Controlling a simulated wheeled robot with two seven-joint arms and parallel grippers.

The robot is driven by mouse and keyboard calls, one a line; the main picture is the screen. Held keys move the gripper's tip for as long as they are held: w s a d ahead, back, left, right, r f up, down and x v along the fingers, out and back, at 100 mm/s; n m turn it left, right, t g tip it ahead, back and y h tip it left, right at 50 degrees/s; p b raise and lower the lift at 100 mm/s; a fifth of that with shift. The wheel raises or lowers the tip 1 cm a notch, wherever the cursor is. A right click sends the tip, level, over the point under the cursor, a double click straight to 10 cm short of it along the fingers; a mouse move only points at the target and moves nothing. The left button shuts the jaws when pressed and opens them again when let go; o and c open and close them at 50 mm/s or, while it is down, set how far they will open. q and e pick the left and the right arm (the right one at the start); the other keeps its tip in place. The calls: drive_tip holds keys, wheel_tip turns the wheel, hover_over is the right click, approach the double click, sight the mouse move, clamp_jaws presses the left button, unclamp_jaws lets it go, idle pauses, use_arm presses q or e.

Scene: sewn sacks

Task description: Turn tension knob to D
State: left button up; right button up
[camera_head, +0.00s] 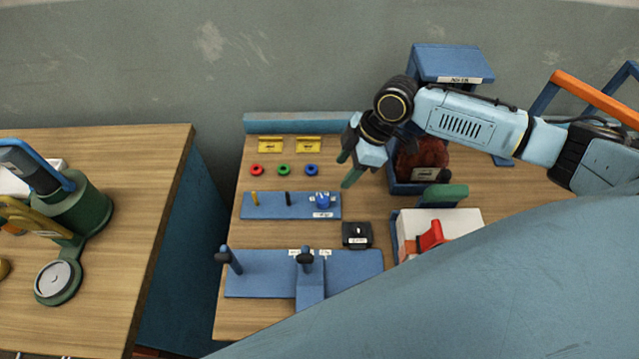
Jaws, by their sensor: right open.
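I cannot tell which part is the tension knob, and no letter D is readable. A blue knob-like part (323,200) sits at the right end of a blue peg board (266,206), with a small white label in front of it. Two dark-topped posts (305,257) stand on a blue base (352,272) nearer the front. My right gripper (347,168) reaches in from the right, with its green fingers open and empty. It is above the table, behind and right of the blue knob-like part, apart from it. My left gripper is out of view.
Red, green and blue rings (284,170) lie behind the peg board. A small black labelled box (357,235) and a white-topped bin (468,219) are to the right. A green machine (82,212) stands on the left table. A gap separates the tables.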

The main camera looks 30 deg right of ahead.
approach(323, 199)
drive_tip(key=shift+x, duration=1.15)
drive_tip(key=x, duration=0.5)
drive_tip(key=shift+a+f, duration=0.1)
drive_tip(key=shift+f, duration=0.1)
drive_tip(key=shift+w+a+f, duration=0.1)
drive_tip(key=shift+a+f, duration=0.05)
drive_tip(key=shift+f, duration=0.35)
drive_tip(key=shift+c, duration=0.8)
drive_tip(key=c, duration=0.8)
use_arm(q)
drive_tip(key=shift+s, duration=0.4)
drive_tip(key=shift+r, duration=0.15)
